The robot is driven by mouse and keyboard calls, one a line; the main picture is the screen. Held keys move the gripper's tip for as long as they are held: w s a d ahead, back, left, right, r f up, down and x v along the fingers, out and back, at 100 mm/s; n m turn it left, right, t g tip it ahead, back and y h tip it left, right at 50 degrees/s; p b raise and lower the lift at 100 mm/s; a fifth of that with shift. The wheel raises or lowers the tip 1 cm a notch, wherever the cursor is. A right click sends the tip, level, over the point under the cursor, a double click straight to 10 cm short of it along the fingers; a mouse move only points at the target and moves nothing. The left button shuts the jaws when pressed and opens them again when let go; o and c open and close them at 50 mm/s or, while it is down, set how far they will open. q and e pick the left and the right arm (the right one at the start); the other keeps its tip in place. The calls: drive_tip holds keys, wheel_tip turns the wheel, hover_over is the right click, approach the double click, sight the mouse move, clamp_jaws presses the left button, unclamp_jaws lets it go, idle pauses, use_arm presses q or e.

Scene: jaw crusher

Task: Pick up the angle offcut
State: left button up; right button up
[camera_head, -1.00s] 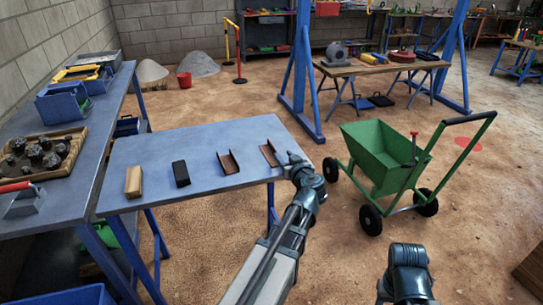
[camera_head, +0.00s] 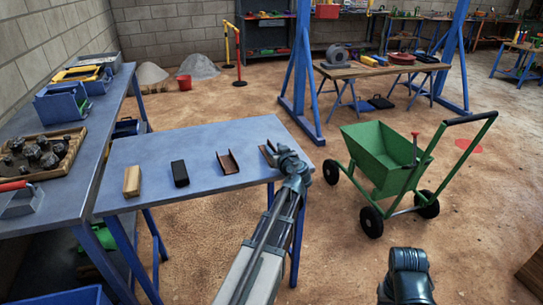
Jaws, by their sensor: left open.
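The angle offcut (camera_head: 264,157), a small rusty brown piece, lies at the right end of the blue-grey table (camera_head: 205,140). My left gripper (camera_head: 271,151) is open right at it and hides much of it. I cannot tell whether the fingers touch the piece. To its left on the same table lie a rusty channel-shaped piece (camera_head: 228,162), a black block (camera_head: 180,173) and a tan wooden block (camera_head: 132,181). Part of my right arm shows at the bottom right, but its gripper is not in view.
A green wheeled cart (camera_head: 385,160) stands on the floor right of the table. A longer bench on the left carries a tray of dark rocks (camera_head: 75,150) and blue bins (camera_head: 62,105). The floor between table and cart is clear.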

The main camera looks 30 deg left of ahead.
use_arm(q)
drive_tip(key=shift+s, duration=0.1)
drive_tip(key=shift+c, duration=0.3)
clamp_jaws()
idle(0.9)
